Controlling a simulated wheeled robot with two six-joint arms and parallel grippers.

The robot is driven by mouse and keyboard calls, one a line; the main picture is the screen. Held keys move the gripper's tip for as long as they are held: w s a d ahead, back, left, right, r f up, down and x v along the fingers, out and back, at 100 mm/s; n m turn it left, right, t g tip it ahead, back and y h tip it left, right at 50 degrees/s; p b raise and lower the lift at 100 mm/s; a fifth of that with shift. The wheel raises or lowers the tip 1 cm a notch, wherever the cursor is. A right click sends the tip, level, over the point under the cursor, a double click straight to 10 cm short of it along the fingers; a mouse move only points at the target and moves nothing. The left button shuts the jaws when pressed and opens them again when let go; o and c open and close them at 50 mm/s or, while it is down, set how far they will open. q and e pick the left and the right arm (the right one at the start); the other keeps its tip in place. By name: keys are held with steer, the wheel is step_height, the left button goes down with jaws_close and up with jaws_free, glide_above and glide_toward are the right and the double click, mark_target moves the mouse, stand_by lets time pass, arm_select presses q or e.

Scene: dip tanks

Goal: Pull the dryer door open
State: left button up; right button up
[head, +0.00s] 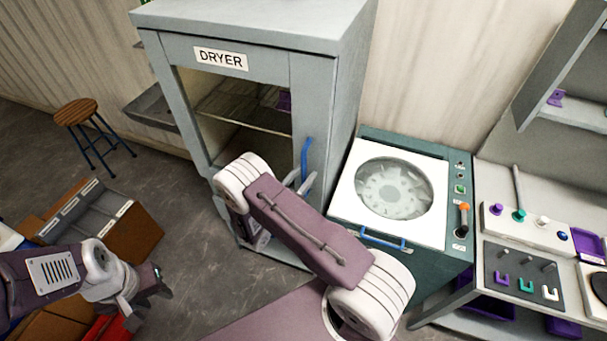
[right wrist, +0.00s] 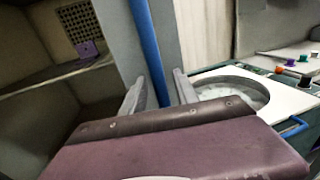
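The grey dryer (head: 240,45) stands at the back, with its label on top of the front. Its door (head: 312,95) looks flush with the cabinet, and shelves show through its window. The blue upright handle (head: 306,160) is on the door's right side; it also shows in the right wrist view (right wrist: 149,45). My right gripper (head: 299,181) is at the handle's lower part. In the right wrist view its two fingers (right wrist: 158,90) stand apart, one on each side of the handle; contact is not clear. My left gripper (head: 158,283) is low at the left, far from the dryer, its fingers unclear.
A teal machine with a round window (head: 394,188) and a blue front handle (head: 386,240) stands right of the dryer. A stool (head: 76,110) and brown boxes (head: 136,232) are at the left. Grey floor (head: 185,200) before the dryer's left side is clear.

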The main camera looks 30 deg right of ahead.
jaws_close()
stand_by(1.2)
